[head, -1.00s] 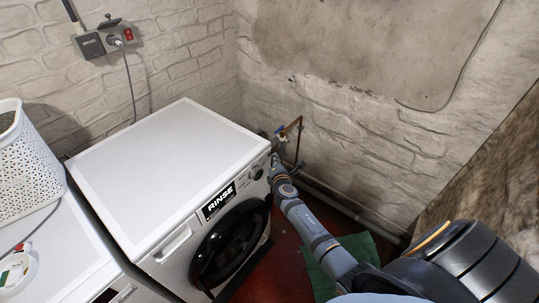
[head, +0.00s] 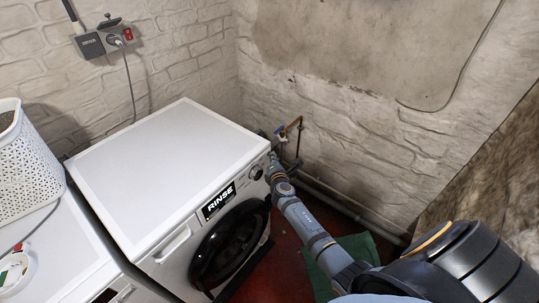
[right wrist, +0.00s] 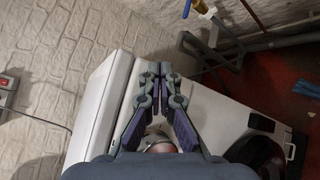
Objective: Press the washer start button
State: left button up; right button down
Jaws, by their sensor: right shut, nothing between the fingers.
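The white washer (head: 165,165) stands against the corner walls, with a dark round door (head: 230,248) and a black display (head: 218,201) reading "RINSE". A round dial (head: 257,172) sits near the right end of its front panel. My right gripper (head: 273,159) is at the panel's right end, beside the dial; I cannot tell whether it touches the panel. In the right wrist view its fingers (right wrist: 159,70) are together and empty, with the washer (right wrist: 212,108) behind them. I cannot make out the start button. My left gripper is not in view.
A white speckled basket (head: 28,165) stands on a second white appliance (head: 65,255) at the left. Pipes with a blue-handled tap (head: 281,131) run along the wall close beyond my right gripper. A green cloth (head: 358,246) lies on the red floor.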

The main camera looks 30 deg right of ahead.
dwell(0.4)
jog(key=shift+s+d, duration=0.25)
jog(key=shift+s, duration=0.4)
jog(key=shift+s+d+p, duration=0.15)
jog(key=shift+s+d, duration=0.15)
jog(key=shift+s, duration=0.5)
jog(key=shift+s+d+p, duration=0.2)
jog(key=shift+s+d, duration=0.15)
jog(key=shift+s, duration=0.4)
jog(key=shift+s+d+p, duration=0.15)
jog(key=shift+s+d, duration=0.15)
jog(key=shift+s, duration=0.5)
